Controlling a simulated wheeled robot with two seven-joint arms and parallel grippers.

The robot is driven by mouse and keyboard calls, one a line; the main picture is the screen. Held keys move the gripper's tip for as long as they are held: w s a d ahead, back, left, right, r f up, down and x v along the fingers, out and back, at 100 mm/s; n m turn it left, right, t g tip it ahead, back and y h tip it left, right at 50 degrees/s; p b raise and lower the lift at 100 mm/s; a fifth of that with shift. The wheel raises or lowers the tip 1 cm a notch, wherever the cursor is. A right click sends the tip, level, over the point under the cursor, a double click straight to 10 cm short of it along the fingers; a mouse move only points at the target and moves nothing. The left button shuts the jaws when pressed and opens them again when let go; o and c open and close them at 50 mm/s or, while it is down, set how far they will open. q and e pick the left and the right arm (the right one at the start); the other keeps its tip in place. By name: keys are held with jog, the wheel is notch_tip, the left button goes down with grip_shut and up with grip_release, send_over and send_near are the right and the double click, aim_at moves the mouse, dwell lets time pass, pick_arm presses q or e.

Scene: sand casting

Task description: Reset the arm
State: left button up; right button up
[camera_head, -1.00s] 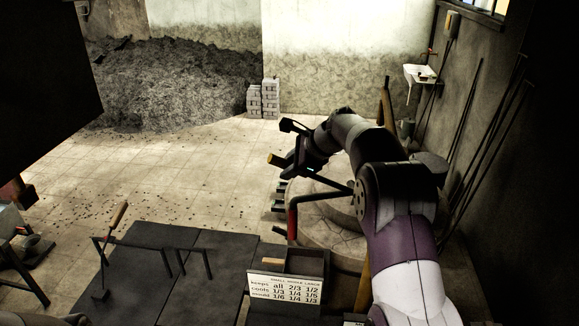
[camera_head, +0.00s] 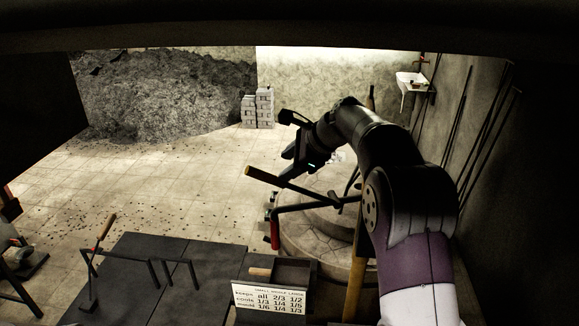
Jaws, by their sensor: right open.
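My right arm comes in from the lower right and bends over to the left. Its dark gripper (camera_head: 288,138) is open, with its jaws pointing left, above the round stone structure (camera_head: 315,235). A wood-handled tool (camera_head: 265,175) slants just below the gripper, and no hold on it shows. A dark bar with a red grip (camera_head: 275,233) is below that tool. The arm hides part of the stone structure. My left gripper is not in view.
Grey bricks (camera_head: 257,108) and a sand heap (camera_head: 170,90) are behind.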

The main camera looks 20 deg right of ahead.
jog(key=s+f+n+g+h+b, duration=0.25)
jog(key=s+f+n, duration=0.3)
jog(key=f, duration=0.45)
jog(key=s+f+n+g+h+b, duration=0.1)
jog(key=s+f+n+b, duration=0.2)
jog(key=s+f+n, duration=0.5)
pick_arm(q)
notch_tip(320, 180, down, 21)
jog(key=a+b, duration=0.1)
jog(key=b, duration=1.4)
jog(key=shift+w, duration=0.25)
pick_arm(e)
jog(key=s+a+f+n+g, duration=0.1)
jog(key=s+f+n, duration=0.3)
jog(key=s+f, duration=0.5)
jog(key=s+a+f+n+g+h, duration=0.1)
jog(key=s+a+f+n, duration=0.2)
jog(key=s+f, duration=0.6)
notch_tip(320, 180, down, 4)
jog(key=shift+s+a+f+n, duration=0.15)
jog(key=shift+s+a+n, duration=0.15)
jog(key=shift+a, duration=0.25)
